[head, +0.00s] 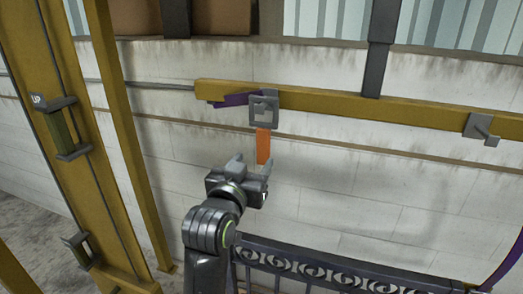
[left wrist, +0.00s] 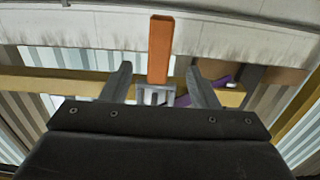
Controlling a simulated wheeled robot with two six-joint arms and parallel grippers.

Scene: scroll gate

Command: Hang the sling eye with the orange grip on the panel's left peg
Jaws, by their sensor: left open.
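The orange grip (head: 263,146) hangs straight down from a grey square eye (head: 263,98) at the beam's left peg. The eye appears to be around the peg, but how deeply it sits I cannot tell. A purple sling strap (head: 232,100) runs left from the eye. My left gripper (head: 252,166) is open and empty just below the grip. In the left wrist view the orange grip (left wrist: 160,50) shows between the two spread fingers, with a gap on each side, and the eye (left wrist: 156,96) is beyond. My right gripper is not in view.
A yellow beam (head: 345,104) crosses the wall; its right peg (head: 484,131) is bare. A dark ornate gate (head: 320,272) stands below right. A yellow post (head: 75,145) with brackets is at the left. More purple strap (head: 507,262) shows at lower right.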

